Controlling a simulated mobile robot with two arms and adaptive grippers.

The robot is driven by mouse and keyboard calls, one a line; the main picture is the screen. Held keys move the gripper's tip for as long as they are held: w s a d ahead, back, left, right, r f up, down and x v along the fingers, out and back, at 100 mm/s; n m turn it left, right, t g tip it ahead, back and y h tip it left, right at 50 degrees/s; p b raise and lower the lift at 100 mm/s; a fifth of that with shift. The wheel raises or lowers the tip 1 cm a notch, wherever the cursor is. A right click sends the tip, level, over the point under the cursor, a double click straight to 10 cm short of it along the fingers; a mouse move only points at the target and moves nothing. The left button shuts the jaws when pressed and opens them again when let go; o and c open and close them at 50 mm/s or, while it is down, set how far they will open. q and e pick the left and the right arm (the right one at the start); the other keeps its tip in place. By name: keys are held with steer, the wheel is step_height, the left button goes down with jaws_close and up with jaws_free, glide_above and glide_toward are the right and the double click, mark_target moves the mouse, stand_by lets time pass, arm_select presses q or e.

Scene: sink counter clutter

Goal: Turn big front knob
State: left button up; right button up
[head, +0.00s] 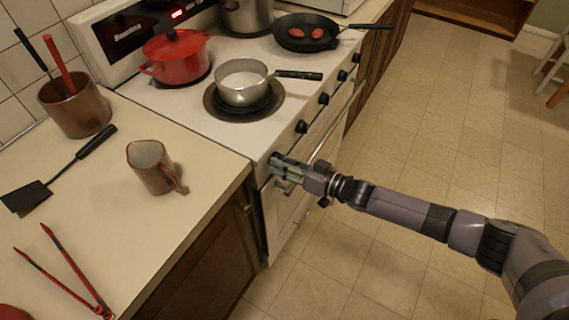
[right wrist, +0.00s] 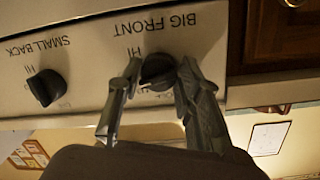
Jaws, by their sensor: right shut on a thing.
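The big front knob (right wrist: 157,69) is dark and round, under the upside-down label BIG FRONT in the right wrist view. My right gripper (right wrist: 158,80) has one finger on each side of this knob and is shut on it. In the head view my right gripper (head: 278,165) is at the near end of the stove's front panel and hides the knob there. The small back knob (right wrist: 46,87) is to the left in the right wrist view, apart from the fingers. My left gripper is not in view.
The white stove (head: 190,102) holds a saucepan (head: 243,84), a red pot (head: 177,56) and a black frying pan (head: 306,33). Other knobs (head: 323,98) line the front panel above the oven handle (head: 322,147). A mug (head: 151,168) stands on the counter (head: 128,221).

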steer(key=shift+m, duration=0.5)
steer(key=o, duration=1.2)
steer(key=shift+c, duration=0.2)
